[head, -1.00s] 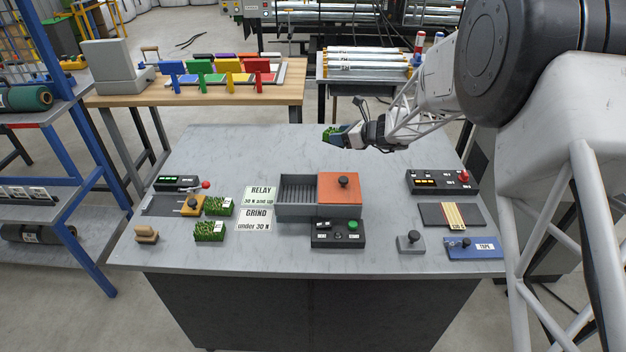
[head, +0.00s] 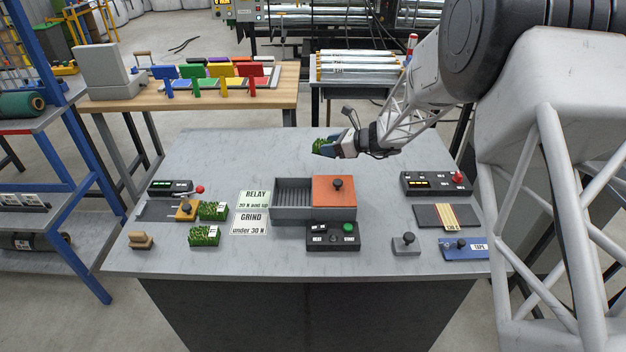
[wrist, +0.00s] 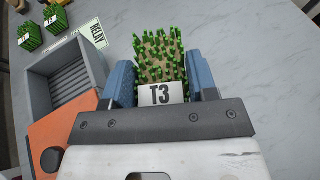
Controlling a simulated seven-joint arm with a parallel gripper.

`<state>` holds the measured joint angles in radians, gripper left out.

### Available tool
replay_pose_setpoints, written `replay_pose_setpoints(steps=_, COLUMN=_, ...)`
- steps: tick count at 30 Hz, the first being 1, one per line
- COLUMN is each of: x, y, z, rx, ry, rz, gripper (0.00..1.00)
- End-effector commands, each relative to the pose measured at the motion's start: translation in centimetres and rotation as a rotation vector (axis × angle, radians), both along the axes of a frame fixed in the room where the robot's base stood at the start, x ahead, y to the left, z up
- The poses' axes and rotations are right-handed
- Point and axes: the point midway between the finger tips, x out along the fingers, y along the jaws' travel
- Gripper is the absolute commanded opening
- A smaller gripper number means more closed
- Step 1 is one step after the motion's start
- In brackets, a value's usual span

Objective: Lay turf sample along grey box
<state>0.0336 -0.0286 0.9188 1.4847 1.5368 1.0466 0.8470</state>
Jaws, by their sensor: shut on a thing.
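My gripper (head: 336,146) is shut on a green turf sample (wrist: 160,58). Its label reads T3 in the wrist view, and blue fingers close on both sides of it. In the head view I hold the sample (head: 320,146) above the table, behind the grey box. The grey box (head: 291,213) has a ribbed open compartment on its left and an orange lid with a black knob (head: 334,190) on its right. In the wrist view the box (wrist: 36,87) lies to the left of the gripper, apart from it. Two other turf samples (head: 212,211) (head: 204,236) lie at the table's left.
Cards reading RELAY (head: 256,198) and GRIND (head: 252,223) lie left of the box. A black button panel (head: 333,237) stands in front of it. A display box (head: 436,183), dark mat (head: 430,217) and blue tape block (head: 465,250) are on the right. The table's back is clear.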

Motion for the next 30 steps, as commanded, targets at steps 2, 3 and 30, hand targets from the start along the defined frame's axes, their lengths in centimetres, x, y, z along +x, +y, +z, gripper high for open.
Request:
replay_pose_setpoints(steps=2, x=0.0, y=0.0, z=-0.6, rx=0.000, ry=0.001, rz=0.000, gripper=0.27)
replay_pose_setpoints(steps=3, x=0.0, y=0.0, z=-1.0, rx=-0.001, ry=0.001, rz=0.000, gripper=0.27)
replay_pose_setpoints(steps=30, x=0.0, y=0.0, z=-6.6, rx=0.001, ry=0.002, rz=-0.001, gripper=0.27)
